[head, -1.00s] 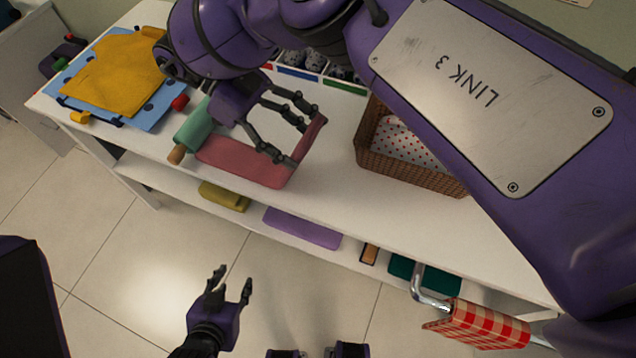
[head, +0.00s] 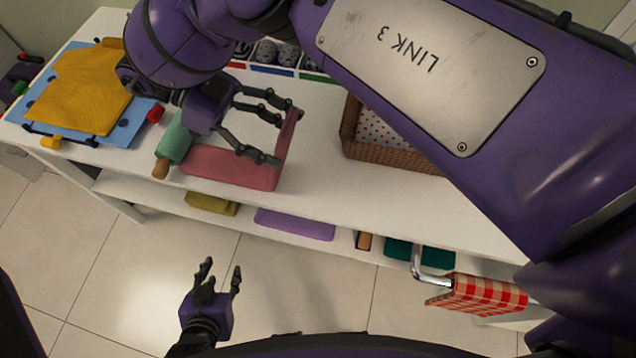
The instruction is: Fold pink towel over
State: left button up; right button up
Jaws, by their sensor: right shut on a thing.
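The pink towel (head: 225,168) lies on the white shelf top. Its right edge is lifted and stands up as a flap at the fingertips of my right gripper (head: 281,134). My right gripper comes down from above, over the towel, and is shut on that raised edge; the exact contact is partly hidden by the fingers. My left gripper (head: 221,268) is open and empty, low in front of the shelf unit, over the floor and apart from the towel.
A green rolling pin (head: 174,142) lies against the towel's left end. A yellow cloth (head: 75,85) lies on a blue one at left. A wicker basket (head: 385,158) stands at right. Folded cloths, including a purple one (head: 295,223), sit on the lower shelf. A checked towel (head: 480,295) hangs on a rail.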

pick_arm(q)
jog(key=s+f+g+b, duration=0.1)
jog(key=s+f+b, duration=0.2)
jog(key=f, duration=0.3)
jog(key=shift+s+f, duration=0.25)
jog(key=shift+s, duration=0.3)
pick_arm(e)
jog(key=a, duration=0.2)
jog(key=shift+w+a+r+h, duration=0.2)
jog(key=shift+w+a+h, duration=0.1)
jog(key=shift+w+h, duration=0.1)
pick_arm(q)
jog(key=shift+a+r, duration=0.1)
